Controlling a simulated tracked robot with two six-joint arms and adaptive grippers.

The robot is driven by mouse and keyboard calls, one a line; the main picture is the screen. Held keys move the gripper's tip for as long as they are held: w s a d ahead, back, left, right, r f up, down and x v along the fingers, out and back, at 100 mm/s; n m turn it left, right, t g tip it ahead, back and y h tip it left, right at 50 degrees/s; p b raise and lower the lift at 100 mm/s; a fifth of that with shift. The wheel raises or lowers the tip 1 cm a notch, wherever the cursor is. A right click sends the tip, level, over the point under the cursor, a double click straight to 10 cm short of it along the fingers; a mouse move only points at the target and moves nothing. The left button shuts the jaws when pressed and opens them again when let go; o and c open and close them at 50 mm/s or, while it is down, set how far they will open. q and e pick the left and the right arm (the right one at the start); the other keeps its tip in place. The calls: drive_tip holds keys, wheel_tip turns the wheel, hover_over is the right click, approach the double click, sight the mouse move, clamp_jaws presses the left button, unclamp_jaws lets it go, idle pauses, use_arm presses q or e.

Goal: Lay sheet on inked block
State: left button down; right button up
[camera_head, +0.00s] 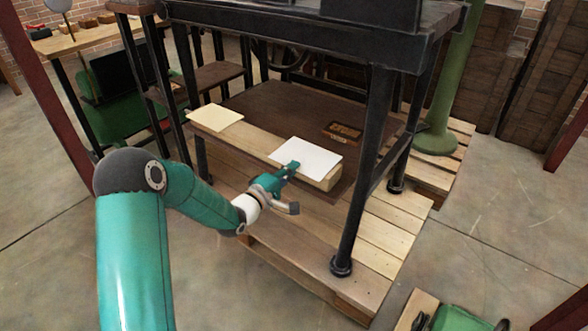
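A white sheet (311,155) lies flat at the right end of a long pale wooden board (246,143) under the press. A cream sheet (215,117) lies at the board's left end. A small brown block (345,131), with orange-brown marks on its top, sits on the dark press bed behind the white sheet; it may be the inked block. My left gripper (292,168) reaches the front edge of the white sheet. Its fingertips overlap that edge in the picture; whether they grip it is unclear. My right gripper is out of view.
The press's black front leg (362,180) stands right of my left gripper, and its heavy frame (330,38) hangs above. A wooden pallet (300,262) lies below. A green column (450,90) stands at right. Open concrete floor (500,215) lies to the right.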

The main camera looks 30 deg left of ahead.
use_arm(q)
wheel_tip(320, 180, up, 3)
drive_tip(key=shift+f+p, duration=0.1)
drive_tip(key=shift+p, duration=0.75)
drive_tip(key=shift+s, duration=0.1)
drive_tip(key=s+a+r+b, duration=0.1)
drive_tip(key=s+b, duration=0.3)
drive_tip(key=s, duration=0.7)
drive_tip(key=s+r+b, duration=0.2)
drive_tip(key=s+b, duration=0.1)
drive_tip(key=s, duration=0.7)
drive_tip(key=shift+s+a+b, duration=0.35)
drive_tip(key=shift+s+a, duration=0.05)
drive_tip(key=shift+r, duration=0.1)
idle(0.5)
